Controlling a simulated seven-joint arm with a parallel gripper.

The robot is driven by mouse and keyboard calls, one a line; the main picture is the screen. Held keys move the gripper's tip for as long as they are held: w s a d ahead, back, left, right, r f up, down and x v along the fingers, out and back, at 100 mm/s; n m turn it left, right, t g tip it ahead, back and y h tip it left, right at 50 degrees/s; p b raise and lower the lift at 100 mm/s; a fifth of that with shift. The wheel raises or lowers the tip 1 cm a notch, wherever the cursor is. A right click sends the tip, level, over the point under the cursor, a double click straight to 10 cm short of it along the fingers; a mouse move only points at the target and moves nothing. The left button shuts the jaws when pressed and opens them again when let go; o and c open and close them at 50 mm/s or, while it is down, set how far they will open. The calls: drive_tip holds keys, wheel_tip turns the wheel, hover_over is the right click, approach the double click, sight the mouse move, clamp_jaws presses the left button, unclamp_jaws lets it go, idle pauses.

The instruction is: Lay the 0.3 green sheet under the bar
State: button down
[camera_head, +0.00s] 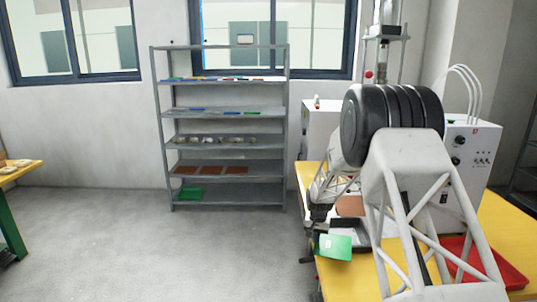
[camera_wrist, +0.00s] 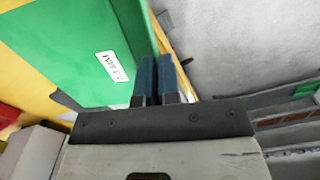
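A green sheet (camera_head: 335,247) is at the left edge of the yellow table, below a brown sheet in the head view. In the wrist view the green sheet (camera_wrist: 60,60) fills the upper left, with a white label that looks like 0.3 MM upside down. My gripper (camera_wrist: 158,72) has its two blue fingers close together on the sheet's right edge, with a darker green strip running in between. I cannot make out the bar; my arm covers much of the welder.
The yellow table (camera_head: 338,283) holds a brown sheet (camera_head: 349,206), a white control box (camera_head: 472,158) and a red tray (camera_head: 508,272). A grey shelf (camera_head: 221,152) stands at the back, with another green sheet (camera_head: 190,193) at its bottom. The floor left of the table is clear.

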sight(337, 248)
drive_tip(key=shift+w+a, duration=0.45)
drive_tip(key=shift+a, duration=0.15)
drive_tip(key=shift+d+r, duration=0.1)
drive_tip(key=shift+d, duration=0.05)
idle(1.5)
drive_tip(key=shift+s+d+r+n, duration=0.1)
drive_tip(key=shift+s+d+n, duration=0.15)
drive_tip(key=shift+d+n, duration=0.25)
drive_tip(key=shift+s+d+n, duration=0.25)
drive_tip(key=shift+d+n, duration=0.2)
drive_tip(key=shift+n, duration=0.05)
drive_tip(key=s+d+n, duration=0.1)
drive_tip(key=d+n, duration=0.1)
drive_tip(key=s+d+n, duration=0.1)
drive_tip(key=d+n, duration=0.1)
drive_tip(key=n, duration=0.1)
drive_tip(key=s+d+r+n, duration=0.1)
drive_tip(key=d+n, duration=0.1)
drive_tip(key=d, duration=0.1)
drive_tip(key=shift+s, duration=0.25)
drive_tip(key=s+d+r+n, duration=0.1)
drive_tip(key=s+d+n, duration=0.5)
drive_tip(key=d+n, duration=0.3)
drive_tip(key=shift+s+d+r+n, duration=0.15)
drive_tip(key=shift+s+n, duration=0.15)
drive_tip(key=shift+n, duration=1.3)
